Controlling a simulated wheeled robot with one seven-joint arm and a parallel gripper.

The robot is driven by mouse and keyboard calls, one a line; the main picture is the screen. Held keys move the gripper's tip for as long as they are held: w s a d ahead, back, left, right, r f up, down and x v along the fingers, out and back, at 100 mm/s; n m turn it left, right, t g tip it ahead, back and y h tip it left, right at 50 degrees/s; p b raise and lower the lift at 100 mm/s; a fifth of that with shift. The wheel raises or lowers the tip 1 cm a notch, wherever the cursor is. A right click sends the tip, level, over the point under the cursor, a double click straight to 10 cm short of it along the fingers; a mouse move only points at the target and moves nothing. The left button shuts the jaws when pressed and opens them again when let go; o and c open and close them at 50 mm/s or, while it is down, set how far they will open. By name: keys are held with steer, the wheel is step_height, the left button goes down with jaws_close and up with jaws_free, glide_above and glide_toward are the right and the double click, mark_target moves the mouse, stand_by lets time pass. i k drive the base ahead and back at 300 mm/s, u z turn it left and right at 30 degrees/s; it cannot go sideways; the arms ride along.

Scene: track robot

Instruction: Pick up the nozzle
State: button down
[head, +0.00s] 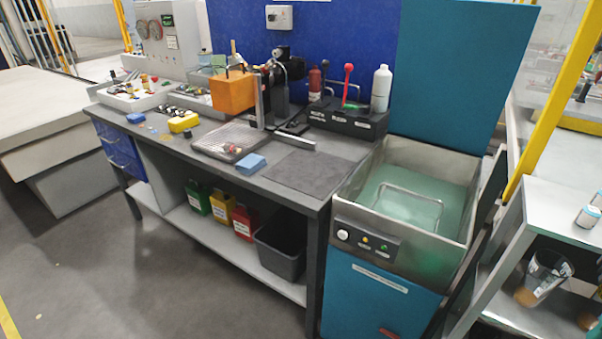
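A small grey and reddish piece (232,149) lies on the dark mesh tray (210,139) on the workbench. It may be the nozzle, but it is too small to tell for sure. My gripper is not in view, and nothing is seen touching the piece.
A dark mat (305,172) is bare. A teal-based wash tank (400,215) stands right. The floor in front is clear.

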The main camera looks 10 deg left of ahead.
mark_target(228, 148)
steer(key=k, duration=0.25)
steer(key=u, duration=1.05)
steer(key=i, duration=1)
